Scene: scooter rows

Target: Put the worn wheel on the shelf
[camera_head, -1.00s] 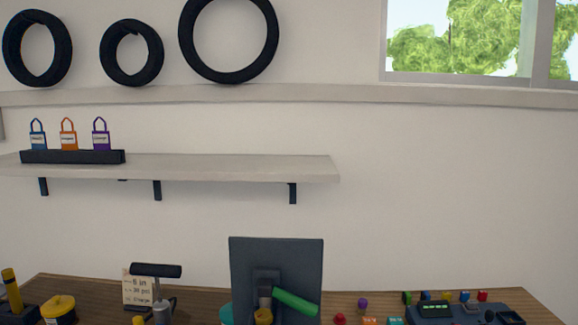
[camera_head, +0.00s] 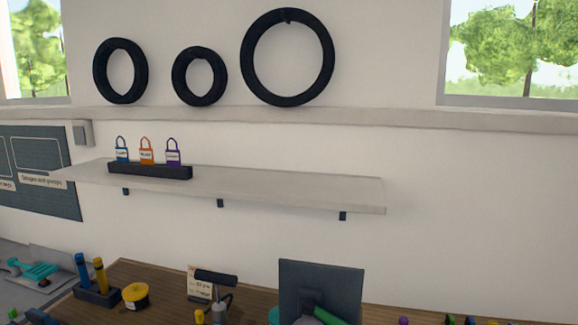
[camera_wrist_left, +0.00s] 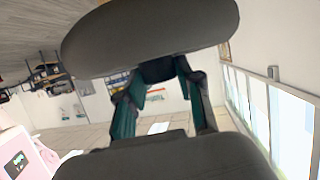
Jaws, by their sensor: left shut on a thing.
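The shelf (camera_head: 300,188) is a pale board on dark brackets on the wall in the head view. A dark tray (camera_head: 150,172) with blue, orange and purple padlocks stands on its left part; its middle and right are bare. In the left wrist view my left gripper (camera_wrist_left: 165,70), with dark and teal fingers, is shut on a dark grey rounded thing, which looks like the worn wheel (camera_wrist_left: 150,35). Only part of the wheel shows, and its tread cannot be made out. Neither gripper shows in the head view.
Several black tyres (camera_head: 199,76) stand on the ledge (camera_head: 300,117) above the shelf. Below is a wooden bench (camera_head: 165,300) with a dark panel (camera_head: 321,288), a yellow tape roll (camera_head: 136,296) and tools. The wall space right of the shelf is clear.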

